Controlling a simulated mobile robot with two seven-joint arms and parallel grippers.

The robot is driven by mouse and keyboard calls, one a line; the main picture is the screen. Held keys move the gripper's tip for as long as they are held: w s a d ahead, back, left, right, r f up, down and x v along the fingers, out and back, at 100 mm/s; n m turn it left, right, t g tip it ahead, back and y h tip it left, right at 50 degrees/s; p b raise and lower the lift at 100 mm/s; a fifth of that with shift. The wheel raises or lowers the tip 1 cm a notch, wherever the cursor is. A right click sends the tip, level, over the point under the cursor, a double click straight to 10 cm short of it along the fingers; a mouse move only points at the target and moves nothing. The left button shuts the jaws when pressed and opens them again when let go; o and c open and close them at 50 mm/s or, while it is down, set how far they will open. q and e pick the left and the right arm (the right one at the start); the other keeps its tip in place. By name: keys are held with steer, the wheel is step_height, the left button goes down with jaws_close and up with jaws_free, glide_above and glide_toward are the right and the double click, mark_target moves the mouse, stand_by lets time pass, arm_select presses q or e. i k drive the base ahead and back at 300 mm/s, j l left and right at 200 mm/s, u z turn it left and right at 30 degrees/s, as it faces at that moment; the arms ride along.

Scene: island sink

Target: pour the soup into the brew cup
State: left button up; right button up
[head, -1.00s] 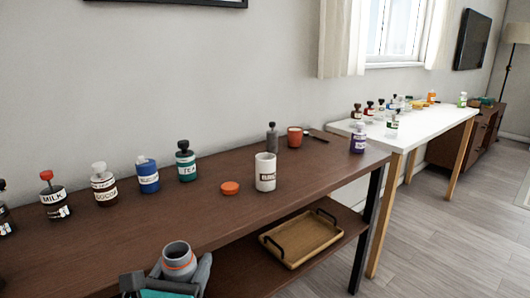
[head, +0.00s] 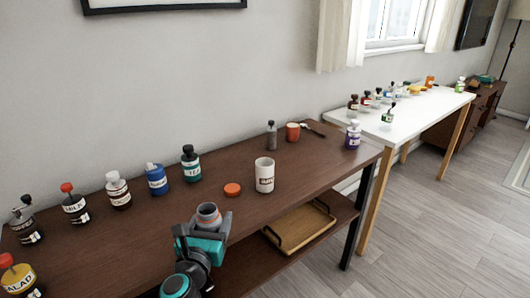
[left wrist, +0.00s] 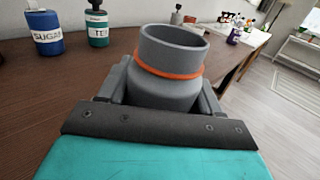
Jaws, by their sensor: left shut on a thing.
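The brew cup (head: 264,176) is a white upright cup with a dark label, standing on the brown table in the head view. My left gripper (head: 207,224) is shut around a grey open-topped container (head: 208,212) with an orange ring below its mouth, apparently the soup. In the left wrist view the container (left wrist: 168,75) sits upright between the fingers (left wrist: 165,100), its contents not visible. The gripper is at the table's front side, left of and nearer than the cup, apart from it. My right gripper is not in view.
An orange lid (head: 232,190) lies just left of the cup. Several labelled bottles, including a teal one (head: 191,165), line the table's left and back. A grey bottle (head: 271,136) and a red mug (head: 292,131) stand behind the cup. A wooden tray (head: 300,228) lies on the lower shelf.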

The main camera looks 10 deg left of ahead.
mark_target(265, 176)
steer(key=i, duration=1)
